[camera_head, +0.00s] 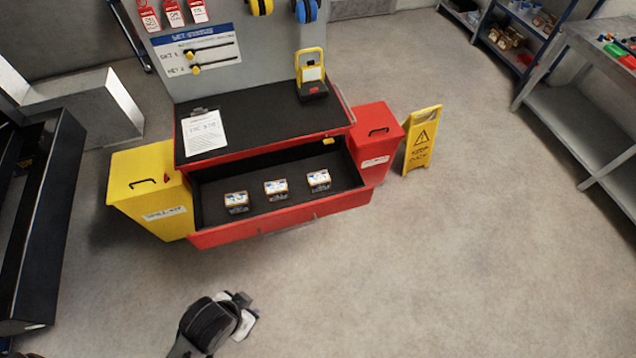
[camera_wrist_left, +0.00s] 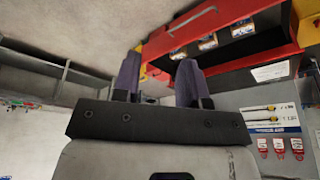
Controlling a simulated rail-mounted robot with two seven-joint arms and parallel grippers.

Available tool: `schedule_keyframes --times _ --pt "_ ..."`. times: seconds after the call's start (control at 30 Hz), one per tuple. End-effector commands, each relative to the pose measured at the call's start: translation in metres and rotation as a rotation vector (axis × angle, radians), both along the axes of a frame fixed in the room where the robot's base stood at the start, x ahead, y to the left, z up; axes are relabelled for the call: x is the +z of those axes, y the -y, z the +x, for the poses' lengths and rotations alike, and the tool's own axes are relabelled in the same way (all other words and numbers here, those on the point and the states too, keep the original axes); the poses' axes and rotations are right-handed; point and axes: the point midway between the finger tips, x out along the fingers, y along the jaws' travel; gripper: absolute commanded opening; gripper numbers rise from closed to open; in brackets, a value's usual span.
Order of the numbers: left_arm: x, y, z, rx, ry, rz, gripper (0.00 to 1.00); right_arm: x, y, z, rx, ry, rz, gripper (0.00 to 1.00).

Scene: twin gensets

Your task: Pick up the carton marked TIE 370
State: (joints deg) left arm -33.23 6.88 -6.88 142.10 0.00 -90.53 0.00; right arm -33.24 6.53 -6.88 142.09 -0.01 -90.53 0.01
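Three small white-and-blue cartons stand in a row in the open drawer: a left one (camera_head: 236,202), a middle one (camera_head: 276,189) and a right one (camera_head: 319,180). Their print is too small to read, so I cannot tell which is marked TIE 370. They also show, upside down, at the top of the left wrist view (camera_wrist_left: 208,42). My left gripper (camera_head: 243,308) is over the floor in front of the drawer, well apart from the cartons. In the left wrist view its two fingers (camera_wrist_left: 158,78) are spread with nothing between them. My right gripper is not in view.
The black-lined drawer has a red front (camera_head: 290,224) and sits under the red cabinet's black top (camera_head: 265,125). A yellow bin (camera_head: 150,190) and a red bin (camera_head: 376,140) flank it. A yellow floor sign (camera_head: 422,140) stands at right. The floor in front is clear.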

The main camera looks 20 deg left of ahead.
Motion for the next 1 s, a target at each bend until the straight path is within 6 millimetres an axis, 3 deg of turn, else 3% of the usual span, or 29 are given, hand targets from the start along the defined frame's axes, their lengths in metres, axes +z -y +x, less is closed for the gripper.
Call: schedule_keyframes --times 0.23,0.83,1.0 --pt "0.0000 0.0000 0.0000 0.000 0.000 0.000 0.41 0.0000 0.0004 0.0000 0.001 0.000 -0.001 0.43" --pt "0.0000 0.0000 0.0000 0.000 0.000 0.000 0.99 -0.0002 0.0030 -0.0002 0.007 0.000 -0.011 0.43" --pt "0.0000 0.0000 0.0000 0.000 0.000 0.000 1.00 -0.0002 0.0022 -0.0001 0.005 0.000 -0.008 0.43"
